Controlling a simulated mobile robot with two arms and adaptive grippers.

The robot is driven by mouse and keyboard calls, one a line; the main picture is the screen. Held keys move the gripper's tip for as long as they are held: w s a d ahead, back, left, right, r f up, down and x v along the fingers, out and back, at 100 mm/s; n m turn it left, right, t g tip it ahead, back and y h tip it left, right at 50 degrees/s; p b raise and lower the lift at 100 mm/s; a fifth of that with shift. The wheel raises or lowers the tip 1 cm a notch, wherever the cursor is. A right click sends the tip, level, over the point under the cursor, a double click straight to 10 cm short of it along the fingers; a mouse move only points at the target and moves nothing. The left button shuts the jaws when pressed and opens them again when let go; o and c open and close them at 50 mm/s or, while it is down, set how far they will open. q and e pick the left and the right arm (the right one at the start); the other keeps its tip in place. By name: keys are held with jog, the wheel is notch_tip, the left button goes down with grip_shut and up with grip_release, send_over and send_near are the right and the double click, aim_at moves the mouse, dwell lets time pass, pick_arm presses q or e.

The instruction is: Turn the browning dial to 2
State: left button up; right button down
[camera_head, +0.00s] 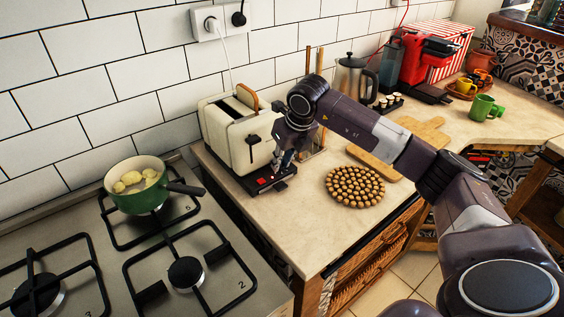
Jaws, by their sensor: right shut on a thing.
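The cream toaster (222,130) stands on the counter against the tiled wall, with a slice of bread (247,97) showing in its slot. A dark lever sits on its front, and its black base has a small red spot. My right gripper (282,160) reaches down to the toaster's front, low and right of the lever. It is shut on the browning dial, which its fingers hide, so the dial's setting cannot be read. My left gripper is not in view.
A round trivet (355,186) and wooden boards (375,160) lie right of the toaster. A green pot (135,198) sits on the stove at left. A kettle (352,77) and red coffee machine (425,60) stand behind my right arm.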

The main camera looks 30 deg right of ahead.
jog(key=shift+r, duration=0.1)
jog(key=c, duration=1.8)
grip_release()
jog(key=v, duration=1.2)
